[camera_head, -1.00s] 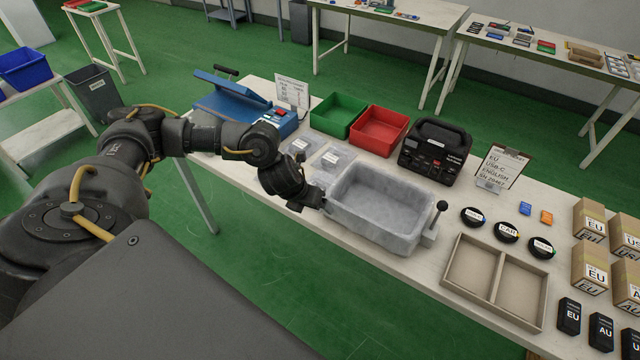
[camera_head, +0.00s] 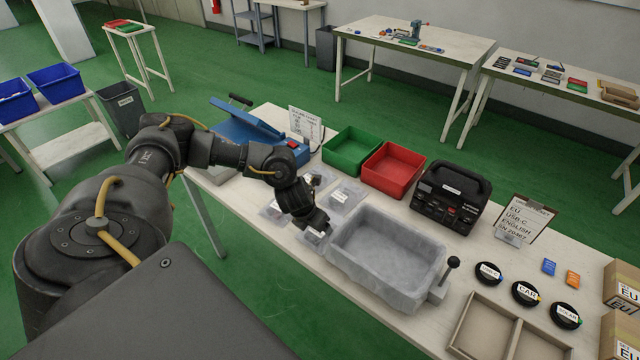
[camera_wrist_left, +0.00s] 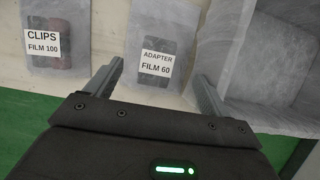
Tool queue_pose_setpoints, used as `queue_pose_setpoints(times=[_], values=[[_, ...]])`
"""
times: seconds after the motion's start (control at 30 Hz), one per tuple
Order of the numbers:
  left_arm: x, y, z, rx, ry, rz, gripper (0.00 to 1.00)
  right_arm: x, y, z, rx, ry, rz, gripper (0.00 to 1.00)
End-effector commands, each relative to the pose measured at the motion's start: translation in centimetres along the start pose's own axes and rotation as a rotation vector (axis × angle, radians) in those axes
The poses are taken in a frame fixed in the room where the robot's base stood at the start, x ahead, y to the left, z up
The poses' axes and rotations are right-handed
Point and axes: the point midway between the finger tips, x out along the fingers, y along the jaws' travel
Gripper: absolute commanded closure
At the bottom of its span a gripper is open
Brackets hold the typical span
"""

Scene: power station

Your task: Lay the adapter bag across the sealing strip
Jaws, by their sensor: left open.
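The adapter bag (camera_wrist_left: 156,62), a clear bag with a dark item and a label reading ADAPTER FILM 60, lies flat on the table in the left wrist view. My left gripper (camera_wrist_left: 160,78) is open, its two fingers on either side of the bag's near part, with nothing held. In the head view my left gripper (camera_head: 318,228) points down over the bags beside the grey tub and partly hides the adapter bag. The blue sealer (camera_head: 252,130) stands at the table's far left end with its lid raised. Its sealing strip is not clearly visible. My right gripper is out of view.
A clips bag (camera_wrist_left: 45,48) lies left of the adapter bag, and other bags lie behind. The grey tub (camera_head: 385,262) is close on the right. Green (camera_head: 351,150) and red (camera_head: 393,164) bins, a black case (camera_head: 450,196) and a sign (camera_head: 306,124) stand behind.

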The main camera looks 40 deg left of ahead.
Motion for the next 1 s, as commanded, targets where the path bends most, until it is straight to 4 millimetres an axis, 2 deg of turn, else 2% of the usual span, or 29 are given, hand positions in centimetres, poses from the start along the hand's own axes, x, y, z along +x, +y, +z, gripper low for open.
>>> queue_pose_setpoints(times=[0.1, 0.2, 0.4, 0.53, 1.0], values=[[0.1, 0.0, 0.0, 0.000, 0.001, 0.000, 0.18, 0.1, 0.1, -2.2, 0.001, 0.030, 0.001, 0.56], [0.8, 0.1, 0.0, -0.002, 0.003, 0.002, 0.18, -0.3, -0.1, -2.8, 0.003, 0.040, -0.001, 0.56], [3.7, 0.4, 0.0, -0.001, 0.004, 0.002, 0.18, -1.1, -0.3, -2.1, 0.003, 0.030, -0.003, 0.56], [5.0, 0.4, 0.0, -0.001, 0.002, 0.002, 0.18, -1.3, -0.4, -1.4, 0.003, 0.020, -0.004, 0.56], [5.4, 0.4, -0.1, -0.001, 0.001, 0.001, 0.18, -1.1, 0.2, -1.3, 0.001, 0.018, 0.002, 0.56]])
